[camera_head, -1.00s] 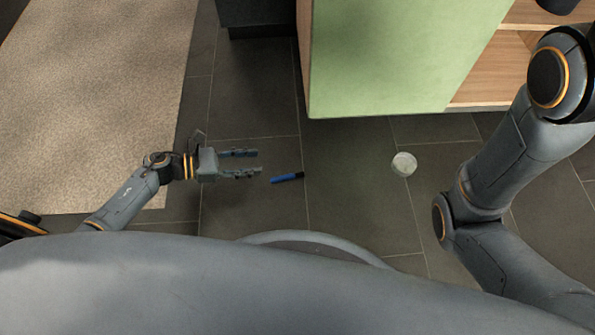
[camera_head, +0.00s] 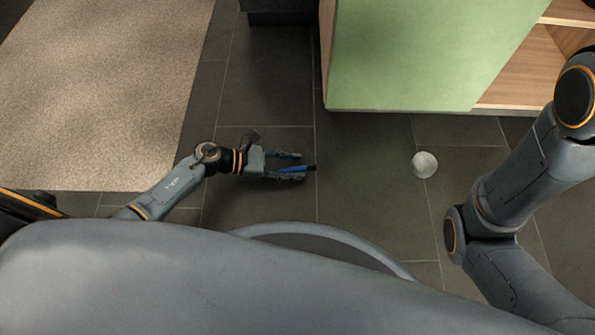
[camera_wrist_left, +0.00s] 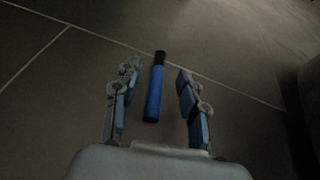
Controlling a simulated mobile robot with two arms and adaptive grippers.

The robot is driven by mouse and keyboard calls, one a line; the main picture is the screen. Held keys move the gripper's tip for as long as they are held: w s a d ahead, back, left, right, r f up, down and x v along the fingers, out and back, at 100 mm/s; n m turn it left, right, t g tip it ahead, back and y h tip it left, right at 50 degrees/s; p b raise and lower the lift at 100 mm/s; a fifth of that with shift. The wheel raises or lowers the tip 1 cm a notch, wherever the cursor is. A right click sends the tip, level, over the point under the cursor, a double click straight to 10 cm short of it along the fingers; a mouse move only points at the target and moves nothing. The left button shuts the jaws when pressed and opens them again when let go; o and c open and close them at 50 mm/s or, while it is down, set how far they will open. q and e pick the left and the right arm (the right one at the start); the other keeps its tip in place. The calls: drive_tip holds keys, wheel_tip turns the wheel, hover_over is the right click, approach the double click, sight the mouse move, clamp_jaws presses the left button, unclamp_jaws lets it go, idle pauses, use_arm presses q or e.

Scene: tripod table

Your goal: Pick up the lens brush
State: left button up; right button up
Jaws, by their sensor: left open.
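The lens brush is a short blue stick with a black end, lying on the dark tiled floor. In the head view the lens brush (camera_head: 294,169) shows at the fingertips of my left gripper (camera_head: 295,166), partly hidden by the fingers. In the left wrist view the lens brush (camera_wrist_left: 155,90) lies between the two spread fingers of the left gripper (camera_wrist_left: 158,80), with its black end pointing away. A gap shows on both sides of it, so the left gripper is open around it. My right arm comes in at the right; its gripper is out of frame.
A round whitish object (camera_head: 424,164) sits on the floor to the right. A green-sided wooden cabinet (camera_head: 420,60) stands at the back. A beige rug (camera_head: 95,95) covers the floor at the left. The floor around the brush is clear.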

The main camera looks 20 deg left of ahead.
sight(312, 167)
use_arm(q)
drive_tip(key=shift+b+x, duration=0.4)
drive_tip(key=shift+x, duration=0.8)
clamp_jaws()
